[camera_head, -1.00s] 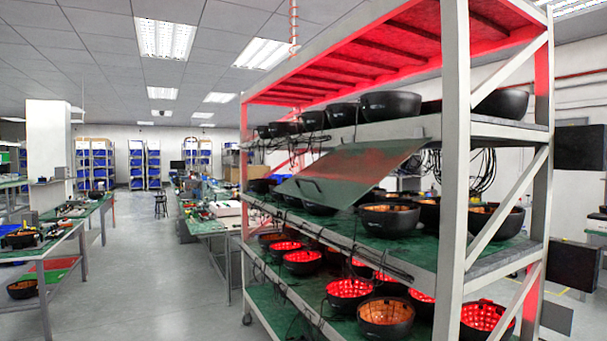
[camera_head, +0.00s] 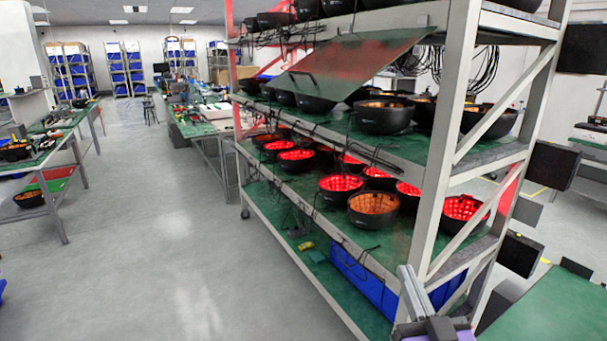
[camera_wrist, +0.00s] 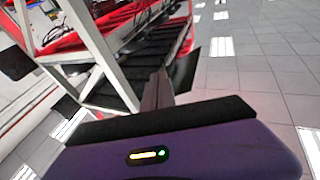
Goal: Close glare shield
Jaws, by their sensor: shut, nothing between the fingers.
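The glare shield (camera_head: 345,70) is a translucent greenish panel with a dark handle on the rack's open side. It hangs tilted outward below the top bowl shelf, with its lower left edge raised over the middle shelf's bowls. My gripper (camera_head: 406,272) is at the bottom of the head view, in front of the rack's near post and well below and right of the shield. Its narrow fingers (camera_wrist: 160,75) are together and empty in the wrist view, above the purple gripper body. A dark panel shows behind them; I cannot tell whether it is the shield.
The rack (camera_head: 448,150) holds several black bowls, some lit red, on its shelves. Cables hang over the shelf edges. A blue bin (camera_head: 362,283) sits on the bottom shelf. Floor (camera_head: 180,230) is clear left of the rack. A green-topped table (camera_head: 555,305) is at lower right.

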